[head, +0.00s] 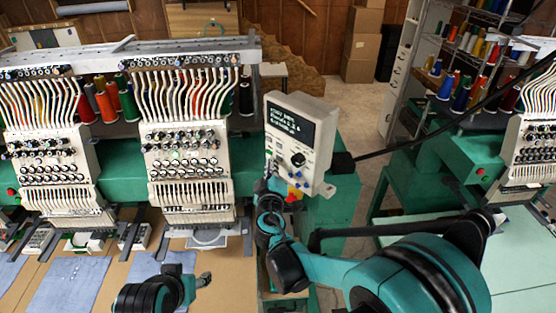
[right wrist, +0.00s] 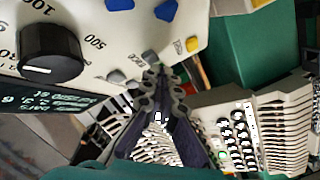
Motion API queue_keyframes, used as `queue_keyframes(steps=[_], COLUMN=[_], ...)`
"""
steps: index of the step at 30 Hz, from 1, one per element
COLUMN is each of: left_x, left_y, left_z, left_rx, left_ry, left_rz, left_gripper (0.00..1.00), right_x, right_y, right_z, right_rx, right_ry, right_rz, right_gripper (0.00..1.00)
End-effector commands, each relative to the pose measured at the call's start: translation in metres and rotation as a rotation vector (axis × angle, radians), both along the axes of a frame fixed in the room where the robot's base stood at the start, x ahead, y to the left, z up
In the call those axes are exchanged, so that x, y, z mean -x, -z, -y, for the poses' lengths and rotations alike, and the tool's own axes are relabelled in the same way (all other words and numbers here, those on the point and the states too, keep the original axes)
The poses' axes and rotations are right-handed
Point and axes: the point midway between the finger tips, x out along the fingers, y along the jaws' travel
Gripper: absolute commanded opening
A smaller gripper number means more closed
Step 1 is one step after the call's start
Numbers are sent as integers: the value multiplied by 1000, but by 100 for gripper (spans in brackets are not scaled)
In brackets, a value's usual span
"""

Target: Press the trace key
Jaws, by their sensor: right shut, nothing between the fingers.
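The control panel (head: 318,146) is a pale box with a dark lit screen (head: 290,120), a black knob (head: 298,159) and small keys. The right wrist view shows it from close by and turned over, with blue, grey and yellow keys; a grey key (right wrist: 147,57) lies close to my fingertips. I cannot read which key is the trace key. My right gripper (head: 270,168) is shut and empty at the panel's left side; its fingertips (right wrist: 160,73) are at the key area, and contact cannot be told. My left gripper (head: 204,280) is low in the head view, its fingers unclear.
Embroidery heads (head: 187,160) with needles and threads stand left of the panel on a green machine beam. Blue cloth (head: 70,285) lies on the table below. A second machine (head: 535,135) and a thread rack (head: 470,50) stand right. A dark cable runs right from the panel.

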Motion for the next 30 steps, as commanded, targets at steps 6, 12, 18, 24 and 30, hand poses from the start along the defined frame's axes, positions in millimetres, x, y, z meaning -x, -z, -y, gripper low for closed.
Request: queue_keyframes(steps=[6,12,18,24,30], left_x=[0,0,0,0,0], left_y=[1,1,1,2,3], left_z=[0,0,0,0,0], left_rx=[0,0,0,0,0], left_ry=[0,0,0,0,0], left_rz=[0,0,0,0,0], left_gripper=[54,54,54,54,54], right_x=[-1,-1,-3,-4,-6], right_y=[0,0,0,0,0], right_z=[1,1,3,5,6], right_rx=[0,0,0,0,0], right_ry=[0,0,0,-1,-1], right_rz=[0,0,0,-1,0], right_gripper=[0,0,0,0,0])
